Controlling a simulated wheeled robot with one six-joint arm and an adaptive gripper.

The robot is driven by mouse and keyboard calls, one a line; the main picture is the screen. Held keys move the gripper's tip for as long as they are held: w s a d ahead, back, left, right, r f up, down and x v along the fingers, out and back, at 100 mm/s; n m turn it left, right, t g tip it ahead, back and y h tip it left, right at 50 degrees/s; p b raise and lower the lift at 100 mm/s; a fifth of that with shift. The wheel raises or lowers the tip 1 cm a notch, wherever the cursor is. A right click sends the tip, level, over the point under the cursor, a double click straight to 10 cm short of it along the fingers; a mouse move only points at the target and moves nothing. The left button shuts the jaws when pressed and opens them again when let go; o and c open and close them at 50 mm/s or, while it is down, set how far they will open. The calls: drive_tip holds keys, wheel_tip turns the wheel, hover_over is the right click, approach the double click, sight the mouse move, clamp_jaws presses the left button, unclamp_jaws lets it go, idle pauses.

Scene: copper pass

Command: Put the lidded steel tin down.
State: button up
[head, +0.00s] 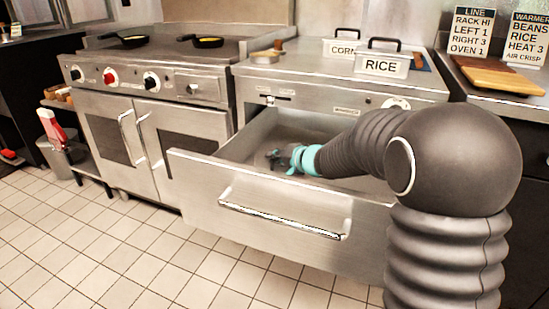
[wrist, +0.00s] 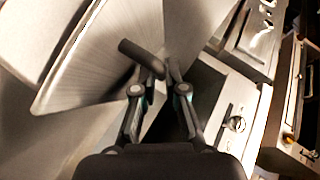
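In the wrist view, my gripper (wrist: 164,70) has its fingertips close together around the black bar handle (wrist: 138,54) of the lidded steel tin. The tin's brushed steel lid (wrist: 95,62) fills the upper left there, tilted in the picture. In the head view, my gripper (head: 277,158) reaches down inside the open steel drawer (head: 215,195). The tin cannot be made out in that view; the drawer front and my gripper cover that area. Whether the tin touches the drawer floor cannot be told.
Tins labelled CORN (head: 343,49) and RICE (head: 381,66) stand on the counter above the drawer. A griddle with two pans (head: 131,41) is to the left. A wooden board (head: 497,75) lies at the right. The tiled floor (head: 110,235) in front is clear.

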drive_tip(key=o, duration=0.5)
drive_tip(key=shift+c, duration=0.2)
drive_tip(key=shift+s+d+r, duration=0.1)
drive_tip(key=shift+d+r, duration=0.05)
drive_tip(key=shift+r, duration=0.05)
drive_tip(key=shift+p+v, duration=0.9)
drive_tip(key=shift+v, duration=2.65)
